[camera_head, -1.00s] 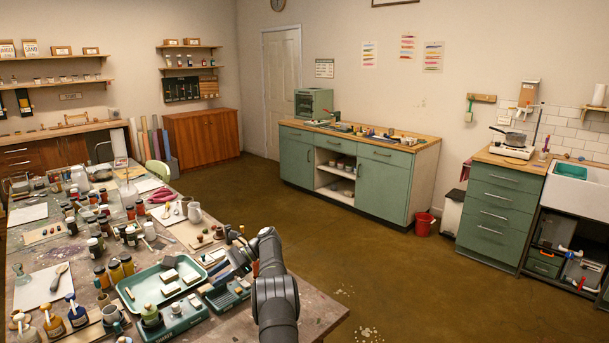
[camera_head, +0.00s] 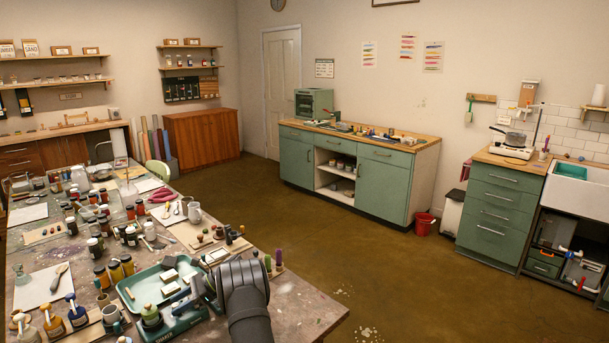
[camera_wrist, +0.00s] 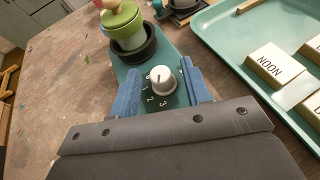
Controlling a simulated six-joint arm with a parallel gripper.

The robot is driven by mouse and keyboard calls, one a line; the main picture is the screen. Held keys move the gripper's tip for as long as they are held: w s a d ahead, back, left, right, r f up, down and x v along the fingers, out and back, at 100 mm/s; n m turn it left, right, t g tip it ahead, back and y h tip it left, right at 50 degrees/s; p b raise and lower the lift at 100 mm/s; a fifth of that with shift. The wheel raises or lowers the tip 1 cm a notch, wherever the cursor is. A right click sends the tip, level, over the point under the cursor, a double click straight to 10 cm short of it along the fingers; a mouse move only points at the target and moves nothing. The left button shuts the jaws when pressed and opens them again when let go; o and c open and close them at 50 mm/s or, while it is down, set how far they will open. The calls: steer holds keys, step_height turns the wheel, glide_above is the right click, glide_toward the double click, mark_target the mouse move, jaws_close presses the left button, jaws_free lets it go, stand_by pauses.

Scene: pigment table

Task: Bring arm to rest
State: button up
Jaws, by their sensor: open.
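My gripper (camera_wrist: 159,90) is open in the wrist view, with one blue finger on each side of a white dial knob (camera_wrist: 162,79). I cannot tell whether the fingers touch it. The knob sits on a teal device (camera_wrist: 135,75) marked 1, 2, 3. A green pot (camera_wrist: 122,22) with a pale knob stands in a dark ring on the same device.
A teal tray (camera_head: 137,283) with pale blocks lies beside the device; one block (camera_wrist: 277,67) reads NOON. Jars, bottles and tools crowd the left of the table. Upright stamps (camera_head: 268,263) stand beyond my arm. The table's right front corner (camera_head: 315,312) is clear.

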steer(key=shift+s+m+t+y, duration=0.25)
steer(key=shift+m+t+y, duration=0.05)
steer(key=shift+m+t, duration=1.4)
steer(key=shift+s+m+t+y, duration=0.2)
steer(key=shift+m+t+y, duration=0.1)
steer(key=shift+m+t, duration=1.35)
steer(key=shift+s+m+t+h, duration=0.2)
steer(key=shift+m+t+h, duration=0.4)
steer(key=shift+m+t, duration=1.4)
steer(key=shift+t, duration=0.55)
steer(key=shift+o, duration=0.5)
